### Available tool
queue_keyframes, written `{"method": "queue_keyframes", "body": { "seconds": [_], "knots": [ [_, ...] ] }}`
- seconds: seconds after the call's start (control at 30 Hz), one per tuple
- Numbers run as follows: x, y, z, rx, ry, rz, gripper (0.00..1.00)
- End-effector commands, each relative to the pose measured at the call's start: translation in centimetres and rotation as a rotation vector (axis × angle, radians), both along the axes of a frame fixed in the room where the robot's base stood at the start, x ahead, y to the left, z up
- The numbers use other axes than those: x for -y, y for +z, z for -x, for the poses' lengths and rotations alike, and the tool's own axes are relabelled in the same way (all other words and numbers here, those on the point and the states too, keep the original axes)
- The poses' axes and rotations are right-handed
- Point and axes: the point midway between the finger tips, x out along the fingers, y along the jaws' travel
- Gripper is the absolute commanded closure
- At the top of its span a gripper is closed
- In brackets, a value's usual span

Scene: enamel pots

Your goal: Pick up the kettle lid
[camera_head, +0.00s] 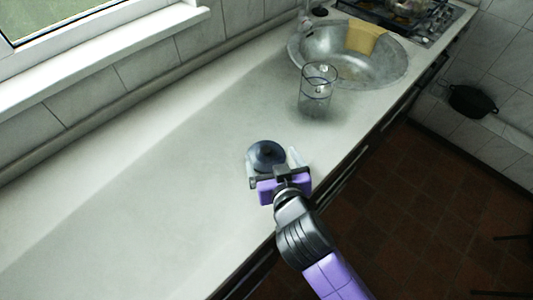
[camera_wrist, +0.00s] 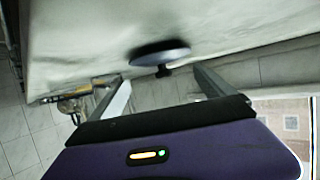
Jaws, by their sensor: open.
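The kettle lid (camera_head: 267,152) is a dark, round, shallow disc with a knob on top, lying on the pale counter. In the wrist view, which looks upside down, the lid (camera_wrist: 158,50) shows edge-on with its black knob (camera_wrist: 163,71) pointing toward my gripper. My gripper (camera_head: 272,158) is open over the counter, one finger on each side of the lid in the head view. In the wrist view my gripper (camera_wrist: 158,78) has the knob between its fingertips with clear gaps on both sides. I cannot tell whether the fingers touch the counter.
A clear glass (camera_head: 316,98) stands on the counter (camera_head: 130,200) beyond the lid. Behind it is a round metal sink (camera_head: 385,72) with a yellowish cloth (camera_head: 365,38), then a stove (camera_head: 420,18). The counter to the left is clear. A dark pan (camera_head: 470,101) is at the right wall.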

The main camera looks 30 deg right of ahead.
Motion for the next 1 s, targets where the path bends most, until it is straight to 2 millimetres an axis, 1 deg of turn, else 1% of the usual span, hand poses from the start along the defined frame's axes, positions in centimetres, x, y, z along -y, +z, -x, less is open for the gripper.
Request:
{"method": "queue_keyframes", "body": {
  "seconds": [0.23,0.33,0.43,0.67,0.77,0.8,0.97,1.0],
  "knots": [
    [0.1,-1.3,-2.9,-0.001,0.002,0.001,0.07],
    [0.5,-1.8,-4.0,0.000,0.000,0.001,0.07],
    [0.6,-2.2,-4.5,0.000,0.002,0.001,0.07],
    [0.6,-2.3,-4.6,0.000,0.002,0.000,0.07],
    [0.6,-2.3,-4.6,0.000,0.001,0.001,0.25],
    [0.6,-2.3,-4.6,0.000,0.001,0.001,0.33],
    [0.6,-2.3,-4.6,-0.002,0.001,0.000,0.64],
    [0.6,-2.4,-4.6,-0.002,0.001,0.000,0.72]
  ]
}}
